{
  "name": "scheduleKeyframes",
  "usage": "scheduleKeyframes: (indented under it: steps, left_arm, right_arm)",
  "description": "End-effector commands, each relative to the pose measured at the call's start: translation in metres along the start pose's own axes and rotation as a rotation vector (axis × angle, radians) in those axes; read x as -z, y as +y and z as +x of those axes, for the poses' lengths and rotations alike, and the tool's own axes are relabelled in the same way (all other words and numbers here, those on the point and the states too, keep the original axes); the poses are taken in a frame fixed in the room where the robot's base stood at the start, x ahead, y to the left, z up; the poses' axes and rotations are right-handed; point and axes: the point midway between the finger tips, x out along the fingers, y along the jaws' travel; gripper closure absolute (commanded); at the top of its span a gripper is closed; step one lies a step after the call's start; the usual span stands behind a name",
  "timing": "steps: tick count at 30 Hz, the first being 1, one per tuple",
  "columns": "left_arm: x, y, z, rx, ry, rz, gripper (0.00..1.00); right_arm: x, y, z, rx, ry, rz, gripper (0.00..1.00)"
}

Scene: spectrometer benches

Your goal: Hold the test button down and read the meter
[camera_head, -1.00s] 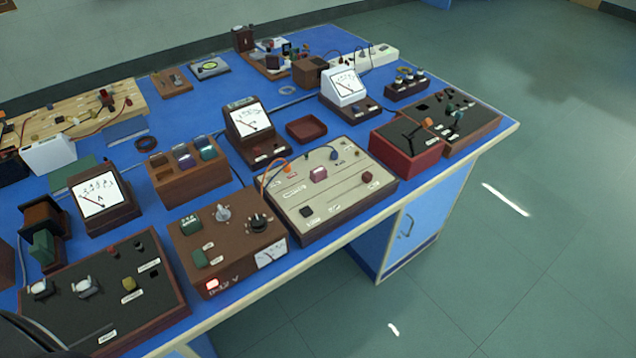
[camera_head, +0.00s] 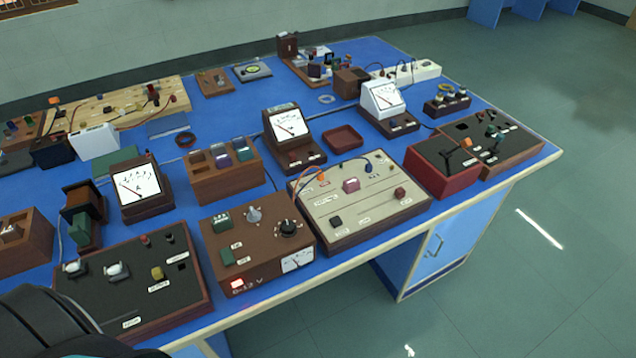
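Three dial meters stand on the blue bench: a brown one (camera_head: 137,187) at the left, a brown one (camera_head: 288,126) in the middle and a white one (camera_head: 384,100) at the right. Each has a white face with a needle; the readings are too small to tell. A beige panel board (camera_head: 375,207) carries a pink block (camera_head: 351,185), a dark red button-like block (camera_head: 399,193) and a black one (camera_head: 336,221). Its labels are not legible, so I cannot tell which is the test button. Neither of my grippers shows; a dark part of my arm fills the lower left corner.
A brown power unit (camera_head: 262,262) with knobs and a lit red switch stands left of the beige board. A black panel (camera_head: 128,292) is at front left, a red box (camera_head: 441,180) at right. The bench is crowded; some blue top (camera_head: 222,110) is bare behind.

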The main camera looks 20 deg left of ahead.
Motion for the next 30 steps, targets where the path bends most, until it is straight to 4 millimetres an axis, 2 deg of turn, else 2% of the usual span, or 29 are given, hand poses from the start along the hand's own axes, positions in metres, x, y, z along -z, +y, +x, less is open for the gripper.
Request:
scheduleKeyframes:
  steps: [9,19,30]
  left_arm:
    - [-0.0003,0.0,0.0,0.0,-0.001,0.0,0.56]
    - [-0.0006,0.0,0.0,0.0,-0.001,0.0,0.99]
    - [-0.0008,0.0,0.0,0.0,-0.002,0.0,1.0]
  right_arm:
    - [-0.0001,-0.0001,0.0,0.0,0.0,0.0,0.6]
    - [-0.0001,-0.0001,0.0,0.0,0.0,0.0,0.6]
    - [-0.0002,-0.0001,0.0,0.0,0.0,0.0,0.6]
